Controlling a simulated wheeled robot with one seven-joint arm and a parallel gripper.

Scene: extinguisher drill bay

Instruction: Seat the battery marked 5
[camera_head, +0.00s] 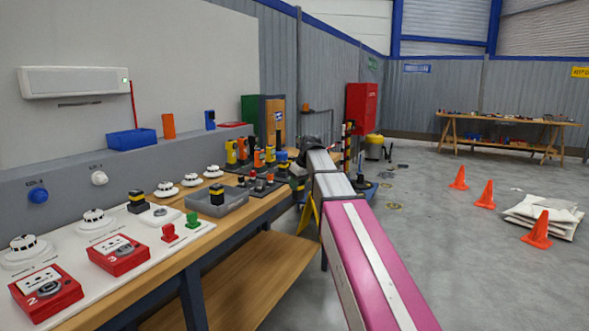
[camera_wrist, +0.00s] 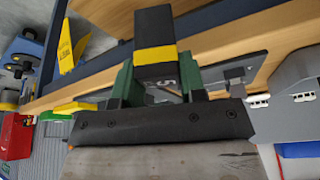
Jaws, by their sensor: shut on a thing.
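In the wrist view, my gripper (camera_wrist: 160,85) has its two green fingers shut on a black battery (camera_wrist: 153,22) with a yellow band. A pale mark, seemingly a 5, shows on the battery's face between the fingers. The battery is in front of the wooden bench edge in that view; I cannot tell whether it touches anything. In the head view, my gripper is at the far end of my arm by the bench's right side, too small and covered to read. Similar black and yellow blocks show there: one on the white board (camera_head: 137,201) and one at the grey tray (camera_head: 217,196).
The wooden bench (camera_head: 215,241) carries white detectors, red boxes marked 2 and 3 (camera_head: 46,292), red and green knobs, and a crowded far end. A grey wall panel (camera_head: 60,175) stands behind. Orange cones (camera_head: 484,194) and white sacks (camera_head: 541,218) are on the right floor.

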